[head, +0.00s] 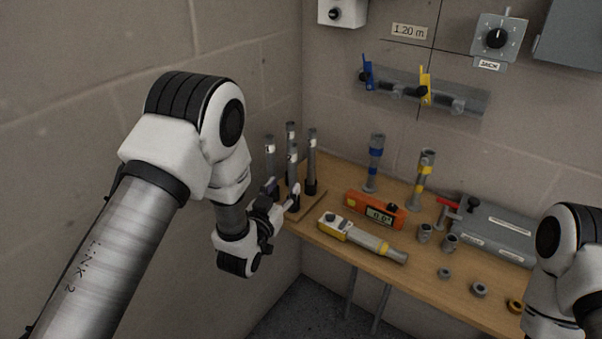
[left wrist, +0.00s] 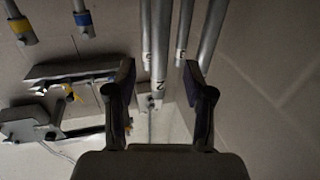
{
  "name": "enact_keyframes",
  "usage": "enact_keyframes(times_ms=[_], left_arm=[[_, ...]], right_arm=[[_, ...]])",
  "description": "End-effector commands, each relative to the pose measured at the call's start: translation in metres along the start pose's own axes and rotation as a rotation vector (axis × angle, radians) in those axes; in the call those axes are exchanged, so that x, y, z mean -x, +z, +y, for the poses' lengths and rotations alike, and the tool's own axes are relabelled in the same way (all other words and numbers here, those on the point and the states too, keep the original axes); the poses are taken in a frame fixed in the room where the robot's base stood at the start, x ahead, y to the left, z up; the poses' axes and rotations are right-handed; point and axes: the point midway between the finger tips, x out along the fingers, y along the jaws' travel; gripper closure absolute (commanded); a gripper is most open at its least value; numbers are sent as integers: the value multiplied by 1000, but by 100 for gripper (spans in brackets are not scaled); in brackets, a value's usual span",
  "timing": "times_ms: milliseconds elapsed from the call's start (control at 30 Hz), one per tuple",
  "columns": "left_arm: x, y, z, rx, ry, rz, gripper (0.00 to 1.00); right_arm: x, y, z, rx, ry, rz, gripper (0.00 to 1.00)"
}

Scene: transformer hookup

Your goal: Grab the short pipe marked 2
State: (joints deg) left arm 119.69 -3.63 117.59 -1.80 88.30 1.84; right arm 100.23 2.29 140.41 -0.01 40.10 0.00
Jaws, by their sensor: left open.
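Several grey upright pipes with white labels stand in a group at the left end of the bench. The front one is the pipe marked 2 (head: 292,173), close to my left gripper (head: 283,197). In the head view the gripper partly hides the pipe's lower part. My right arm shows at the lower right, but its gripper is out of frame.
Neighbouring labelled pipes (head: 311,160) stand close behind and beside it. An orange level (head: 364,205) and a yellow-grey tool (head: 345,232) lie to the right on the wooden bench (head: 395,240). Blue-banded and yellow-banded posts (head: 375,160) stand farther back. The wall is close at left.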

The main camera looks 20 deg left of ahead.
Motion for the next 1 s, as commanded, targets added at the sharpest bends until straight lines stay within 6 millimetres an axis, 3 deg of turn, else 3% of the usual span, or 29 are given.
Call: enact_keyframes(times_ms=[367,600,633,767,1000], left_arm=[[-59,-4,0,0,0,-2,47],[-65,-2,0,0,0,-5,47],[-65,-2,0,0,0,-5,51],[-65,-2,0,0,0,-5,97],[-65,-2,0,0,0,-4,100]], right_arm=[[18,-1,0,0,0,2,60],[17,0,0,0,0,1,60],[17,0,0,0,0,1,60],[17,0,0,0,0,1,60],[17,0,0,0,0,1,60]])
